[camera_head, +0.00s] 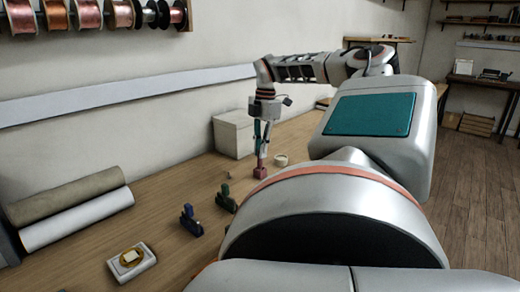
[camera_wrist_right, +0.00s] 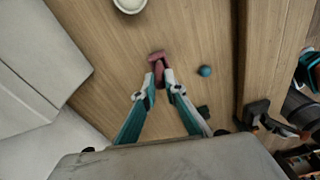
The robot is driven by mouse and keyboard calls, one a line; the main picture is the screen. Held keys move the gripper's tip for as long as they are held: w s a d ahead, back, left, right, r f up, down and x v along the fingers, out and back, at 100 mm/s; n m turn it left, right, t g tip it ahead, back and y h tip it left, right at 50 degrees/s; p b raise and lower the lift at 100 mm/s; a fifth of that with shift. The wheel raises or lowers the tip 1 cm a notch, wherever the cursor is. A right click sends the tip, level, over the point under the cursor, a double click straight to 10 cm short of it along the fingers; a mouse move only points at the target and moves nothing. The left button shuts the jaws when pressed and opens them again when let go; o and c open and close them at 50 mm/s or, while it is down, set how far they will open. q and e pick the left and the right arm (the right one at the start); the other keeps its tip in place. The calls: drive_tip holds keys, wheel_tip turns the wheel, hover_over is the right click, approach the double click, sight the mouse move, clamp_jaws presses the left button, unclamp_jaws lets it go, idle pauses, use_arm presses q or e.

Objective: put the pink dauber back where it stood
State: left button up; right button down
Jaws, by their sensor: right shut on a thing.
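The pink dauber (camera_head: 260,172) is at the far part of the bench in the head view, with its block-shaped base downward. My right gripper (camera_head: 263,150) is above it, pointing down, shut on its upper part. In the right wrist view the pink dauber (camera_wrist_right: 157,60) sits between the fingertips of my right gripper (camera_wrist_right: 158,88). I cannot tell whether its base touches the bench top. A green dauber (camera_head: 226,198) and a blue dauber (camera_head: 188,222) stand nearer in a row on the bench. My left gripper is not in view.
A small white round dish (camera_head: 281,160) is close right of the pink dauber. A pale box (camera_head: 234,134) stands against the wall. A teal ball (camera_wrist_right: 205,71) lies near the bench edge. Paper rolls (camera_head: 75,220) and a white pad (camera_head: 131,263) are nearer.

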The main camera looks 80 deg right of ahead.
drive_tip(key=shift+f, duration=0.2)
drive_tip(key=shift+f+b, duration=0.3)
drive_tip(key=shift+f, duration=0.05)
drive_tip(key=c, duration=2)
unclamp_jaws()
drive_tip(key=shift+s+d+r, duration=0.1)
drive_tip(key=shift+r, duration=1.2)
drive_tip(key=shift+s+d+r, duration=0.1)
drive_tip(key=shift+d+r, duration=0.05)
drive_tip(key=shift+r, duration=1.2)
drive_tip(key=shift+s+d+r, duration=0.1)
drive_tip(key=shift+r, duration=1.2)
